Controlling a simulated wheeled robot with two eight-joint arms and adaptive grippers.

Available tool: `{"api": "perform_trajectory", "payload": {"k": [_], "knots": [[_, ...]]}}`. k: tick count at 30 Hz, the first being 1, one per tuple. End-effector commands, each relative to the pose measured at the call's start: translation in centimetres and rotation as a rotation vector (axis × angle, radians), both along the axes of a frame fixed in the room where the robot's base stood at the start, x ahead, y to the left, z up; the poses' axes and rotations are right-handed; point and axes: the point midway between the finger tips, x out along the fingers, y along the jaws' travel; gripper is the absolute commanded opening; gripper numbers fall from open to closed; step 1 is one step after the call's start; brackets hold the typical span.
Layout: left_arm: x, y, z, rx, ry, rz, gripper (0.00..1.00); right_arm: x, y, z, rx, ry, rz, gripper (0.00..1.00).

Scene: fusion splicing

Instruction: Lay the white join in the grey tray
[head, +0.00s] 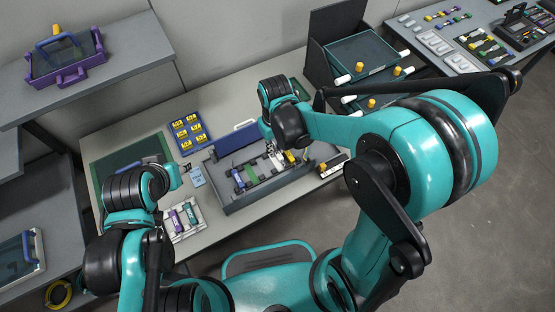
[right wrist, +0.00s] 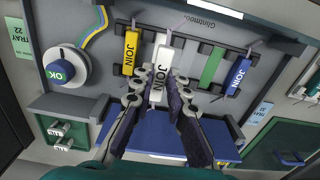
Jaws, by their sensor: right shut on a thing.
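The grey tray (head: 262,198) lies open on the table, its blue lid (head: 237,144) raised along the back. Inside, yellow (right wrist: 131,52), green (right wrist: 211,66) and blue (right wrist: 239,74) joins lie across dark racks. My right gripper (right wrist: 158,80) is shut on the white join (right wrist: 162,55), between the yellow and green ones. The white join is in line with the racks; I cannot tell if it touches them. In the head view my right gripper (head: 272,150) is over the tray, mostly hiding the join. My left arm's end (head: 174,177) is left of the tray; its fingers cannot be made out.
A blue board with yellow pieces (head: 189,132) stands behind left of the tray. A white holder with purple and green pieces (head: 185,217) sits front left. A dark drawer unit (head: 362,55) stands back right. A round knob marked OK (right wrist: 60,72) is beside the racks.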

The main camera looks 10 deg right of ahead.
Motion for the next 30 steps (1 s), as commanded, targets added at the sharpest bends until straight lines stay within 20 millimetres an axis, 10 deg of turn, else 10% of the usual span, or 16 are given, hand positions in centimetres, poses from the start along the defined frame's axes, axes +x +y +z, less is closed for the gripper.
{"api": "perform_trajectory", "payload": {"k": [30], "knots": [[0.0, 0.0, -3.7, 0.000, 0.000, 0.000, 0.39, 0.3, 0.0, -4.7, 0.000, 0.000, 0.001, 0.00]]}}
